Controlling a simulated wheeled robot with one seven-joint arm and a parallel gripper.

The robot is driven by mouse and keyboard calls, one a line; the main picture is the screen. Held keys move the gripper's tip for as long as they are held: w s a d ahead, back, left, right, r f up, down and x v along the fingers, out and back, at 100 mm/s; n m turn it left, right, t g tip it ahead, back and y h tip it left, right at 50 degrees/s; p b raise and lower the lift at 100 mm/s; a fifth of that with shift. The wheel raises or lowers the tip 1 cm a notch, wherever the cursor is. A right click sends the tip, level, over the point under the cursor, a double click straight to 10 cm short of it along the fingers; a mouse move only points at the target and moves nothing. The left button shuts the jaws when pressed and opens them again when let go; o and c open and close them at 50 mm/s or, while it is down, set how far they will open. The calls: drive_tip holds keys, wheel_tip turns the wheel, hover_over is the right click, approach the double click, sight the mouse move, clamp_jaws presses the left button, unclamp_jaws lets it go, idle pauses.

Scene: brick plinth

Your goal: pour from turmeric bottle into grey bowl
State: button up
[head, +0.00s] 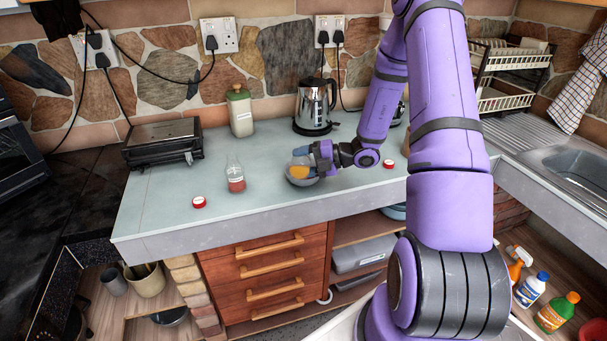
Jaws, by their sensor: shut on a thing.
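My gripper (318,157) is shut on the turmeric bottle (299,161), a small clear bottle, at the bowl on the worktop. The bottle looks tilted, but the fingers hide part of it and its mouth is too small to make out. Yellow-orange powder (299,172) shows at the bowl's opening; I cannot tell how much is in the bottle and how much in the bowl. The grey bowl (301,182) stands on the worktop near its front edge, just below the bottle.
A clear bottle with reddish contents (236,180) stands left of the bowl. Behind stand a kettle (315,105), a green-lidded jar (240,112) and a grill (163,143). The front-left worktop is mostly clear.

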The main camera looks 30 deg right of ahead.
drive_tip(key=shift+w+d+r+m+y, duration=0.25)
drive_tip(key=shift+r+m, duration=0.2)
drive_tip(key=shift+m, duration=0.35)
idle(2.1)
drive_tip(key=shift+w+d+f+m+g+y+p, duration=0.15)
drive_tip(key=shift+f+m+g+y+p, duration=0.15)
drive_tip(key=shift+m+g, duration=0.3)
idle(1.9)
drive_tip(key=shift+w+d+r+m, duration=0.2)
drive_tip(key=shift+w+r+m, duration=0.15)
drive_tip(key=shift+m, duration=0.35)
idle(1.9)
